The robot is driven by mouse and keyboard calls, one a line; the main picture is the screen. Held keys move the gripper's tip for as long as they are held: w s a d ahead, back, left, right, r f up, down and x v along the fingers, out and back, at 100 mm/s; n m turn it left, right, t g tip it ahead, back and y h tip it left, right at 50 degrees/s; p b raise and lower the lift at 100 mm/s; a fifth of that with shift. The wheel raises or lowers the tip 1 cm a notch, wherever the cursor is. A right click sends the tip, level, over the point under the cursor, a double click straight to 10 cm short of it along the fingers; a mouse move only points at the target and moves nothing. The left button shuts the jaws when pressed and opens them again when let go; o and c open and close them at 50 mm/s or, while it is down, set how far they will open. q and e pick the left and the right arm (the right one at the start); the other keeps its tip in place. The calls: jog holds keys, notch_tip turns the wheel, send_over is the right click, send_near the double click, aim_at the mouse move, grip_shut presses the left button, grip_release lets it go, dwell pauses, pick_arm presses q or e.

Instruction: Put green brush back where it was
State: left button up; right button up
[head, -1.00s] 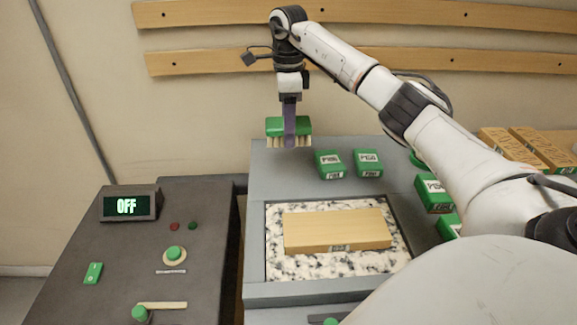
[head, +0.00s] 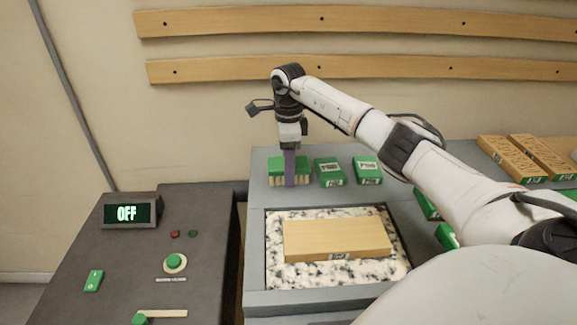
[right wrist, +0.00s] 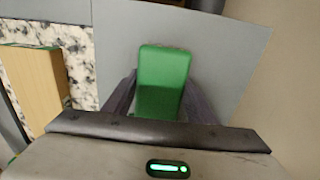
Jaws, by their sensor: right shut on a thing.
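The green brush (head: 275,171), a green block with pale bristles underneath, is upright at the back left of the grey bench top. My right gripper (head: 289,182) is shut on it from above; the bristles are at or very near the surface, and I cannot tell if they touch. In the right wrist view the brush (right wrist: 163,80) sits between the two fingers (right wrist: 160,98). Its green top shows and its bristles are hidden. My left gripper is not in view.
Two green boxes (head: 330,171) (head: 367,170) stand just right of the brush. A wooden block (head: 335,239) lies on the speckled recessed panel (head: 285,272). More green boxes are partly behind my right arm. A dark console (head: 75,270) with a display reading OFF (head: 127,213) stands left, across a gap.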

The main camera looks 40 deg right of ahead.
jog(key=o, duration=1)
jog(key=shift+f, duration=0.1)
jog(key=shift+o, duration=0.2)
notch_tip(320, 180, up, 12)
jog(key=shift+r, duration=0.2)
